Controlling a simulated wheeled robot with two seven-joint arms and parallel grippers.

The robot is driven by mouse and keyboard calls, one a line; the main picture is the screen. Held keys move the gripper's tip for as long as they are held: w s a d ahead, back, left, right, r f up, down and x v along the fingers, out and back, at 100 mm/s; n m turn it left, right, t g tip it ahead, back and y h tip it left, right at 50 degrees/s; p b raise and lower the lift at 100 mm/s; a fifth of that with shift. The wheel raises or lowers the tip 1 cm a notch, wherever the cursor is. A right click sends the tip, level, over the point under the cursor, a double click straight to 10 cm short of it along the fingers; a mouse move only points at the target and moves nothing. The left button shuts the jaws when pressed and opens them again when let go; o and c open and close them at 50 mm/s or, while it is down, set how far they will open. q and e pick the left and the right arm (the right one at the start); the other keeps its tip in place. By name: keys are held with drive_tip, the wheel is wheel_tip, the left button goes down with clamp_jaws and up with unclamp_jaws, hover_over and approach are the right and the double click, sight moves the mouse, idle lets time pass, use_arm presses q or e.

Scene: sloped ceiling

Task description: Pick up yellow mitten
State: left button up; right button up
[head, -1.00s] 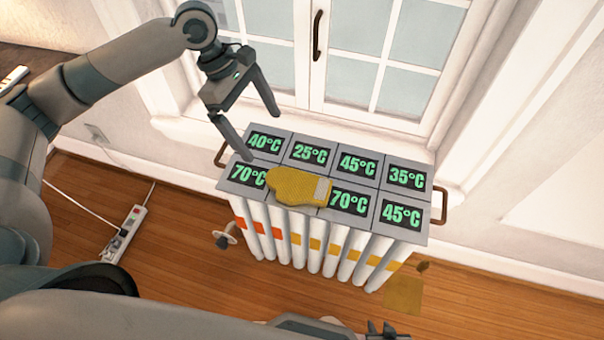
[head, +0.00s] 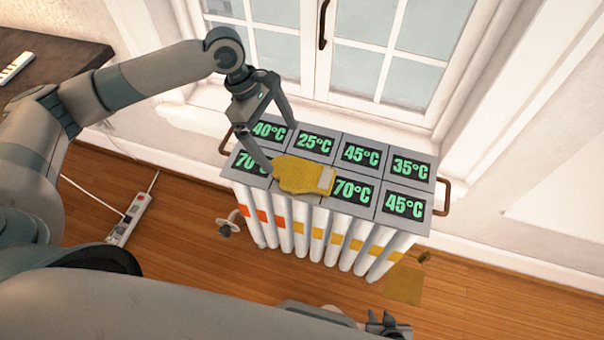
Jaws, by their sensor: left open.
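The yellow mitten (head: 298,175) lies flat on the grey top of the radiator-like unit (head: 405,226), its pale cuff pointing right. It covers part of the top between two 70°C displays. My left gripper (head: 279,147) is open just above and left of the mitten. One fingertip is by the mitten's left end and the other is farther back, over the display row. I cannot tell whether the near finger touches the mitten. My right gripper (head: 388,324) shows only partly at the bottom edge, and its jaws are unclear.
The top carries several green temperature displays, with brown handles (head: 444,197) at its sides. A window (head: 390,60) stands behind it. A white power strip (head: 129,219) lies on the wooden floor at left. A dark table (head: 40,60) is at upper left.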

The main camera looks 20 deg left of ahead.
sight(295, 172)
use_arm(q)
drive_tip(key=x, duration=0.4)
drive_tip(key=shift+f, duration=0.2)
drive_tip(key=shift+d, duration=0.1)
drive_tip(key=shift+s+d+f, duration=0.25)
drive_tip(key=shift+f, duration=0.3)
drive_tip(key=shift+p+x, duration=0.3)
drive_tip(key=shift+x, duration=1.7)
drive_tip(key=shift+s, duration=0.2)
drive_tip(key=c, duration=1.1)
